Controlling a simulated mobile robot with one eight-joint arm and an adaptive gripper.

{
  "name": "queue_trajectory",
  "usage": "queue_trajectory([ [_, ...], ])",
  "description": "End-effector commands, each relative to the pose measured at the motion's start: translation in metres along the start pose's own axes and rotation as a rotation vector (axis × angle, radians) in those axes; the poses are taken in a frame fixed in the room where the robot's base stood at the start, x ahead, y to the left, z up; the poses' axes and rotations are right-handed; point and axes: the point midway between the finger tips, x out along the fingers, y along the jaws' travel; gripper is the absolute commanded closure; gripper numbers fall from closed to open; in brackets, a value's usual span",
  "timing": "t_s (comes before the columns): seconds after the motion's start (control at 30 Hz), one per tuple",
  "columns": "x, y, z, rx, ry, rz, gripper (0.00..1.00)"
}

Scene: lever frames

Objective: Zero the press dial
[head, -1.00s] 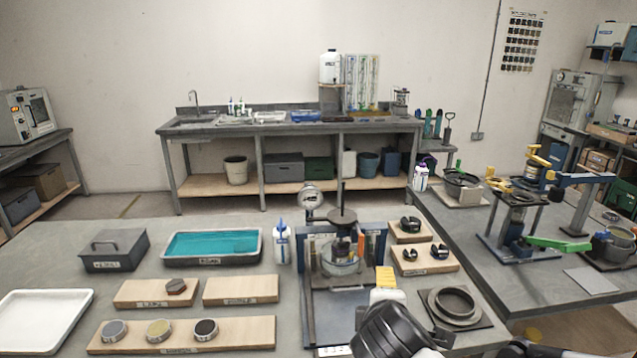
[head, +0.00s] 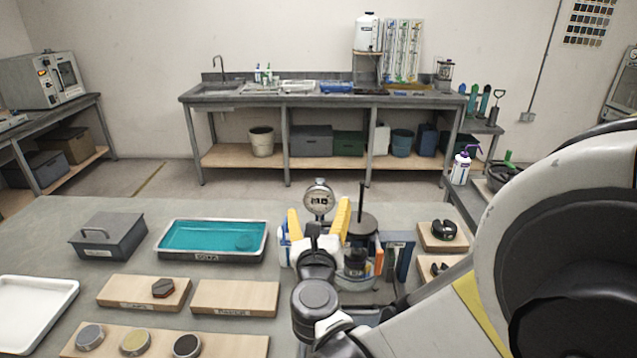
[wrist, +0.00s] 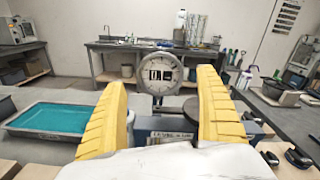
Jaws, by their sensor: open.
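The press dial (head: 319,199) is a round gauge with a pale face and a metal rim, standing at the back of the press. It also shows in the wrist view (wrist: 159,74), upright and facing me; its fine markings are too small to read. My gripper (head: 319,222) has yellow ridged fingers and is open, with one finger on each side below the dial in the head view. In the wrist view the fingers (wrist: 165,100) frame the dial, and nothing is between them. The press (head: 360,245), with its dark rod and clear bowl, is partly hidden behind my arm.
A teal-filled tray (head: 170,258) and a grey lidded box (head: 96,251) lie to the left. Wooden blocks with black rings (head: 456,243) stand at the right. My arm covers the lower right.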

Motion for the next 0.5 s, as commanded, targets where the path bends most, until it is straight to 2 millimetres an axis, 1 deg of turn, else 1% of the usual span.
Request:
queue_trajectory([
  [0.03,0.009,-0.001,-0.002,0.000,0.001,-0.003,0.16],
  [0.1,0.019,0.000,-0.001,0.001,0.001,-0.002,0.16],
  [0.2,0.029,-0.001,-0.001,0.001,0.001,-0.001,0.16],
  [0.3,0.035,-0.001,0.000,0.002,0.001,0.000,0.16],
  [0.5,0.036,-0.001,0.000,0.002,0.001,0.000,0.16],
])
